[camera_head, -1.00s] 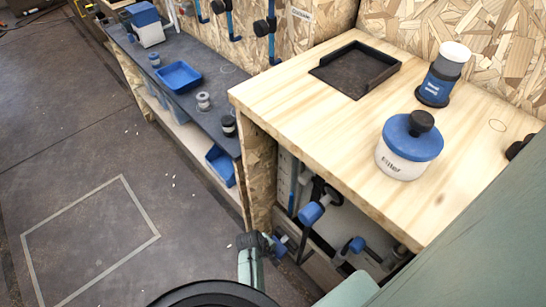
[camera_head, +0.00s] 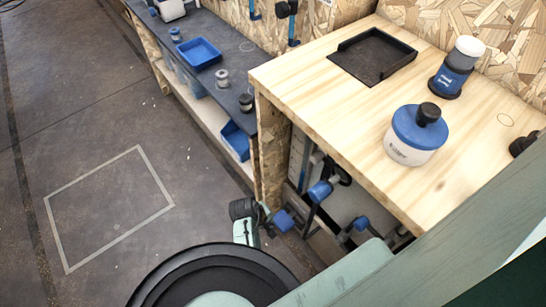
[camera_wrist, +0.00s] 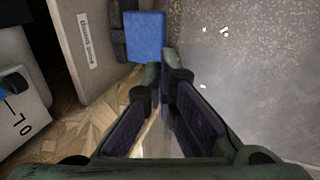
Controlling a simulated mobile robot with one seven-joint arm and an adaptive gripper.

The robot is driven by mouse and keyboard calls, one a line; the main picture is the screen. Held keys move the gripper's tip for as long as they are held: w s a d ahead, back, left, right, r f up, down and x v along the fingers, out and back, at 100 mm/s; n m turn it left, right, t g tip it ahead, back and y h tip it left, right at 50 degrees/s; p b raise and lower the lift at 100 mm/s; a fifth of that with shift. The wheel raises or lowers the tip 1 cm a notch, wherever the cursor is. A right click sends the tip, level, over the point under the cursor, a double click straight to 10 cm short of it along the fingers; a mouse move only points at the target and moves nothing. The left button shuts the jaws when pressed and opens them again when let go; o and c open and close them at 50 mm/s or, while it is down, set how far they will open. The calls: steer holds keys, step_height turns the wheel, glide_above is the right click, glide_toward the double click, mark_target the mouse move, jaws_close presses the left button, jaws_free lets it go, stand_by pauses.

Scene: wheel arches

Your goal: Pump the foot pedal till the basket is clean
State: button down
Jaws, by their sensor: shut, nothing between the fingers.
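A blue pad (camera_wrist: 146,36), which looks like the foot pedal, stands just beyond my fingertips in the wrist view. A blue pad (camera_head: 283,220) also shows low beside the wooden bench in the head view, close to my gripper (camera_head: 266,213). My gripper also shows in the wrist view (camera_wrist: 163,75), its fingers closed and empty, pointing at the pad's lower edge. I cannot tell whether they touch it. I cannot make out a basket in either view.
The wooden bench (camera_head: 300,90) holds a black tray (camera_head: 372,58), a blue-lidded white jar (camera_head: 416,135) and a bottle (camera_head: 457,68). Blue-ended levers (camera_head: 320,191) stick out below it. A labelled panel (camera_wrist: 88,38) is left of the pad. Open floor (camera_head: 110,205) lies left.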

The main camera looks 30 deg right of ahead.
mark_target(282, 221)
steer(key=shift+a+r, duration=0.25)
steer(key=shift+r, duration=0.35)
steer(key=shift+d+r+b+x, duration=0.15)
steer(key=shift+d+b+x, duration=0.2)
steer(key=shift+b+x, duration=0.9)
steer(key=shift+d+r+b+x, duration=0.1)
steer(key=shift+d+b+x, duration=0.35)
steer(key=shift+x, duration=1.65)
steer(key=shift+d+r+b+x, duration=0.15)
steer(key=shift+d+b+x, duration=0.15)
steer(key=shift+b+x, duration=1)
steer(key=shift+d+f+p, duration=0.1)
steer(key=shift+f+p, duration=0.2)
steer(key=shift+p, duration=0.1)
steer(key=shift+f, duration=0.1)
